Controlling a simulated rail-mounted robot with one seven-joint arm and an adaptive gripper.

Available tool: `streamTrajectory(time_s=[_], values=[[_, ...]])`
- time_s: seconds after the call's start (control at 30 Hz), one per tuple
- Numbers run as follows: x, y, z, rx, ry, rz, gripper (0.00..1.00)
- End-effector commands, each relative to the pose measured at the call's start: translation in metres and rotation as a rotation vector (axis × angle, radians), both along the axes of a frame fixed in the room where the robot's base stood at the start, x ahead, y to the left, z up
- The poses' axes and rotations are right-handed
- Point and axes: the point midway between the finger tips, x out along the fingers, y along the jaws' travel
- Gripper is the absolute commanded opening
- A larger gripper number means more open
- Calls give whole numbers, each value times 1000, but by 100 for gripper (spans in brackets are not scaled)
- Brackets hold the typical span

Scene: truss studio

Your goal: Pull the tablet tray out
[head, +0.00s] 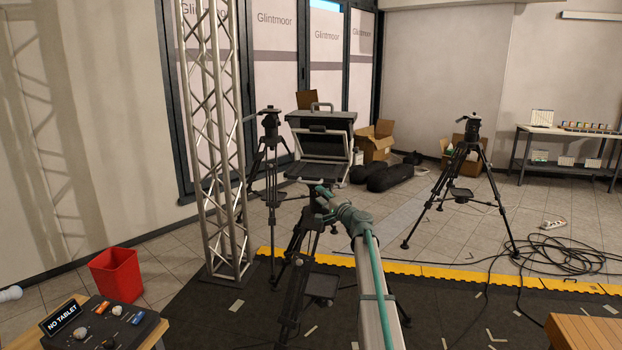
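A dark teleprompter-like rig (321,120) with a top handle stands on a tripod in the middle of the head view. A pale-edged frame hangs at its front. A flat dark piece low at its front, which looks like the tablet tray (303,180), sticks out towards me. I cannot tell how far out it is. My arm reaches up from the bottom of the view. My gripper (322,192) is at its far end, just below and in front of the tray in the picture. Its fingers are small and dark, and I cannot tell whether they touch the tray.
A truss column (212,150) and a tripod (268,165) stand left of the rig. Another tripod (462,170) stands to the right. A control box (95,325) reading "NO TABLET" sits lower left beside a red bin (117,276). Cables (570,255) coil at right.

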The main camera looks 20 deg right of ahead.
Motion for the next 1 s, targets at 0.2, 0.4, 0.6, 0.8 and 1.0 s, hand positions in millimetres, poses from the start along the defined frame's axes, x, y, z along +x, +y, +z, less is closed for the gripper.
streamTrajectory(time_s=[0.2, 0.4, 0.6, 0.8, 1.0], values=[[7, -6, 5, 15, -15, -33, 39], [29, -4, 9, 15, -14, -32, 39], [63, 1, 15, 14, -14, -30, 39], [94, 6, 17, 13, -14, -32, 39], [107, 9, 17, 13, -14, -32, 39]])
